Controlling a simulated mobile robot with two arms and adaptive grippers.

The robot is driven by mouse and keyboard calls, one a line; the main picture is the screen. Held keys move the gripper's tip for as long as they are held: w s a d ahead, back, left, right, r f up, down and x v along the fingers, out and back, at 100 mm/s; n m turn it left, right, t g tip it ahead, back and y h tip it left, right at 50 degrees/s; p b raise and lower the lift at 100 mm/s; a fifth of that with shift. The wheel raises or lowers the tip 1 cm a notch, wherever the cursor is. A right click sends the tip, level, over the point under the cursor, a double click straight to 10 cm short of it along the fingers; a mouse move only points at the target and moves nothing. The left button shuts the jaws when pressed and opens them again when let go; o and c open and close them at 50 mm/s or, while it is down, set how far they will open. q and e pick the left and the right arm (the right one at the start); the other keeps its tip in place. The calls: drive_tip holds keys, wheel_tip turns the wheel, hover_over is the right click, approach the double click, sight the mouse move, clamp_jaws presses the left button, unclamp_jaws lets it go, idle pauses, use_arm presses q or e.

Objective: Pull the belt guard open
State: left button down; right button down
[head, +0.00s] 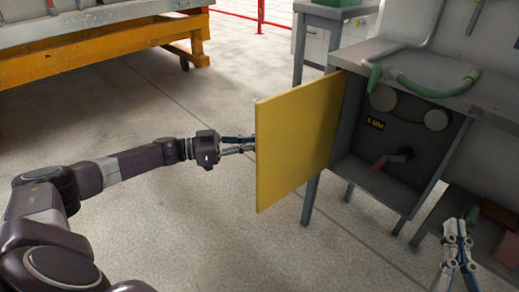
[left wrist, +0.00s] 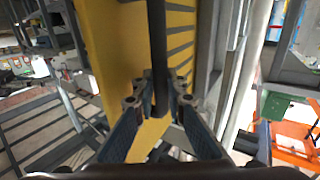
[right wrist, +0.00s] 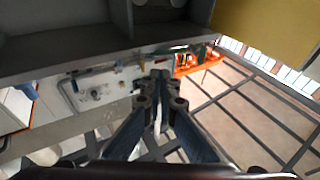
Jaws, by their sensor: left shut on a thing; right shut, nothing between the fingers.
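The yellow belt guard (head: 296,142) stands swung out from the grey machine cabinet (head: 340,135), and the cabinet's dark inside shows. My left gripper (head: 251,144) is at the guard's left edge. In the left wrist view, the left gripper (left wrist: 160,92) is shut on a dark bar-like handle (left wrist: 157,40) on the face of the yellow guard (left wrist: 110,60). The head view hides this handle behind the panel. My right gripper (head: 458,228) is shut and empty, in front of the cabinet's right side. The right wrist view shows nothing between its fingers (right wrist: 160,90).
Inside the cabinet are round grey discs (head: 383,97) and a reddish part (head: 392,160). A green hose (head: 436,90) lies on the cabinet top. A yellow-orange frame (head: 100,48) stands at the back left. The floor (head: 190,235) left of the guard is clear.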

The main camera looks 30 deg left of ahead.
use_arm(q)
drive_tip(key=shift+w+a+r+m+g+h+b, duration=0.1)
drive_tip(key=shift+w+a+m+g+h+b, duration=0.25)
drive_tip(key=shift+a+b, duration=0.2)
use_arm(e)
wheel_tip(320, 180, up, 6)
drive_tip(key=s+t+y, duration=0.1)
drive_tip(key=s+t, duration=0.1)
drive_tip(key=t, duration=0.1)
drive_tip(key=shift+s+a, duration=0.3)
drive_tip(key=shift+a, duration=0.05)
drive_tip(key=shift+r, duration=0.1)
use_arm(q)
drive_tip(key=c, duration=2)
unclamp_jaws()
drive_tip(key=shift+w+d, duration=0.15)
drive_tip(key=shift+o, duration=0.2)
drive_tip(key=v, duration=1.2)
